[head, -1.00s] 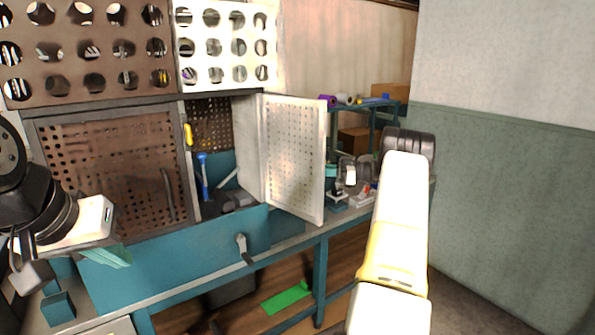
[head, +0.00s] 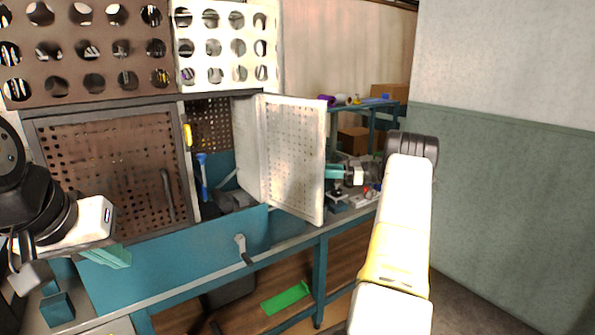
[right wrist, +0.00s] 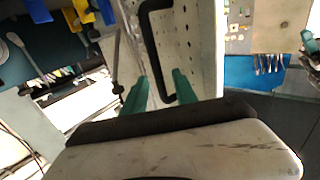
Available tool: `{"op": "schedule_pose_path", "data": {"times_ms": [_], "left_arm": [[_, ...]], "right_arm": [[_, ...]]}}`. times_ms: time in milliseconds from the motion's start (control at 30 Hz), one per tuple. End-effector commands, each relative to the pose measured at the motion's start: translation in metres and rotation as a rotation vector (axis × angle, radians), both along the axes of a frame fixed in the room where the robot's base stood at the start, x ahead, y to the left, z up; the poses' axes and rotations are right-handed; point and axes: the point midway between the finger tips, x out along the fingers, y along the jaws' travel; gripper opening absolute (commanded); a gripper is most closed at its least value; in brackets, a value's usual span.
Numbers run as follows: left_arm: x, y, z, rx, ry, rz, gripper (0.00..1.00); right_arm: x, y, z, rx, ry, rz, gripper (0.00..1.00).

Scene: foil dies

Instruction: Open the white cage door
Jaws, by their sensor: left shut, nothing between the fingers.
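The white perforated cage door (head: 293,160) stands swung out from the cabinet, and part of the interior shows beside it. In the right wrist view, the door (right wrist: 199,40) carries a black bar handle (right wrist: 149,50). My right gripper (head: 333,172) is just past the door's free edge in the head view. Its teal fingers (right wrist: 160,80) are apart, with the handle's lower part seen between them; I cannot tell whether they touch it. My left gripper (head: 112,257) is shut and empty at the left, over the bench, away from the door.
A brown perforated door (head: 110,170) covers the left half of the cabinet. Tools, including a blue-handled one (head: 202,175), are inside the open section. The teal bench (head: 180,262) runs below. A grey-green wall (head: 510,200) bounds the right side.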

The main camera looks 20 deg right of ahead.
Motion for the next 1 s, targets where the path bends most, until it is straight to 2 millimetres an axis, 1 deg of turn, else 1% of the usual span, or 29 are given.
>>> {"op": "schedule_pose_path", "data": {"times_ms": [33, 100, 200, 300, 467, 1000], "left_arm": [[0.0, 0.0, 0.0, 0.0, 0.0, 0.0, 0.0], [0.0, 0.0, 0.0, 0.0, 0.0, 0.0, 0.0], [0.0, 0.0, 0.0, 0.0, 0.0, 0.0, 0.0], [0.0, 0.0, 0.0, 0.0, 0.0, 0.0, 0.0], [0.0, 0.0, 0.0, 0.0, 0.0, 0.0, 0.0], [0.0, 0.0, 0.0, 0.0, 0.0, 0.0, 0.0]], "right_arm": [[-0.004, -0.01, -0.001, 0.0, -0.001, -0.002, 0.34], [-0.009, -0.021, -0.001, -0.001, -0.001, -0.002, 0.34], [-0.015, -0.035, 0.0, -0.001, -0.001, -0.002, 0.34], [-0.019, -0.044, 0.0, 0.0, -0.001, 0.0, 0.34], [-0.021, -0.048, 0.0, 0.0, -0.001, 0.001, 0.34], [-0.022, -0.049, 0.0, 0.0, -0.001, 0.0, 0.34]]}}
